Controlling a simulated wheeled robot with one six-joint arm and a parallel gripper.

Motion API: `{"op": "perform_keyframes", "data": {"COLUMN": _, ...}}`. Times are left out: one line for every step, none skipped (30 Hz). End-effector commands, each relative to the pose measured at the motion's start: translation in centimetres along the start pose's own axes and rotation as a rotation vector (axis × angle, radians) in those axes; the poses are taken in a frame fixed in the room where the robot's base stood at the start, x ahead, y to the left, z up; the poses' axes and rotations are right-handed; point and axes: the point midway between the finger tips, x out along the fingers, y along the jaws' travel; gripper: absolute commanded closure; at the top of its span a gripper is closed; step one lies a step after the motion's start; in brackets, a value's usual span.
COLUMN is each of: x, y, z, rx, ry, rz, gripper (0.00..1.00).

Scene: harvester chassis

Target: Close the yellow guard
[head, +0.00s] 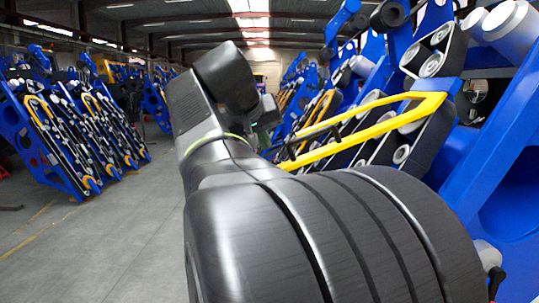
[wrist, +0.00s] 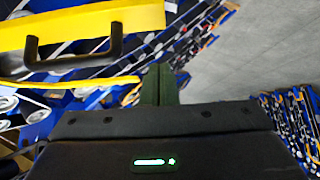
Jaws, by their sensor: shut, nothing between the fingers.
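The yellow guard (head: 418,108) is a long bent bar frame on the blue machine at the right of the head view. It slants down and left, with a black handle on it. In the wrist view the yellow guard (wrist: 130,14) crosses the top left, with its black handle (wrist: 75,60) hanging below. A thinner yellow bar (wrist: 95,82) lies under it. My gripper (wrist: 160,70) shows in the wrist view with its fingers together and empty, right of the handle and apart from it in the picture. In the head view my arm hides the fingers.
The blue machine (head: 510,110) with black belts and grey rollers fills the right side. More blue machines (head: 65,125) stand in a row at the left. The grey floor (head: 125,230) between is clear, with a faded yellow line.

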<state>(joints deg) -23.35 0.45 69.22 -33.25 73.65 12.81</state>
Motion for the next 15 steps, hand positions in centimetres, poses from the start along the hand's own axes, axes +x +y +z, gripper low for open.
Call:
{"op": "perform_keyframes", "data": {"x": 0.7, "y": 0.1, "z": 0.6, "rx": 0.000, "ry": -0.003, "rz": 0.002, "gripper": 1.00}}
{"op": "perform_keyframes", "data": {"x": 1.0, "y": 0.1, "z": 0.9, "rx": 0.000, "ry": -0.002, "rz": 0.001, "gripper": 1.00}}
{"op": "perform_keyframes", "data": {"x": 1.3, "y": 0.1, "z": 1.3, "rx": -0.001, "ry": -0.002, "rz": 0.001, "gripper": 1.00}}
{"op": "perform_keyframes", "data": {"x": 1.6, "y": 0.1, "z": 1.6, "rx": -0.001, "ry": -0.002, "rz": 0.001, "gripper": 1.00}}
{"op": "perform_keyframes", "data": {"x": 1.8, "y": 0.1, "z": 1.8, "rx": -0.001, "ry": -0.001, "rz": 0.001, "gripper": 1.00}}
{"op": "perform_keyframes", "data": {"x": 2.1, "y": 0.1, "z": 2.0, "rx": 0.000, "ry": -0.001, "rz": 0.001, "gripper": 1.00}}
{"op": "perform_keyframes", "data": {"x": 2.3, "y": 0.1, "z": 2.2, "rx": -0.001, "ry": -0.001, "rz": 0.001, "gripper": 1.00}}
{"op": "perform_keyframes", "data": {"x": 2.4, "y": 0.1, "z": 2.4, "rx": -0.001, "ry": 0.000, "rz": 0.001, "gripper": 1.00}}
{"op": "perform_keyframes", "data": {"x": 2.6, "y": 0.1, "z": 2.5, "rx": -0.001, "ry": 0.000, "rz": 0.001, "gripper": 1.00}}
{"op": "perform_keyframes", "data": {"x": 2.7, "y": 0.0, "z": 2.6, "rx": -0.001, "ry": 0.000, "rz": 0.001, "gripper": 1.00}}
{"op": "perform_keyframes", "data": {"x": 2.8, "y": 0.0, "z": 2.7, "rx": -0.001, "ry": 0.000, "rz": 0.000, "gripper": 1.00}}
{"op": "perform_keyframes", "data": {"x": 2.9, "y": 0.0, "z": 2.8, "rx": -0.001, "ry": 0.000, "rz": 0.000, "gripper": 1.00}}
{"op": "perform_keyframes", "data": {"x": 2.9, "y": 0.0, "z": 2.8, "rx": -0.001, "ry": 0.000, "rz": 0.000, "gripper": 1.00}}
{"op": "perform_keyframes", "data": {"x": 2.9, "y": 0.0, "z": 2.9, "rx": -0.001, "ry": 0.000, "rz": 0.000, "gripper": 1.00}}
{"op": "perform_keyframes", "data": {"x": 2.9, "y": 0.0, "z": 2.9, "rx": -0.001, "ry": 0.000, "rz": 0.000, "gripper": 1.00}}
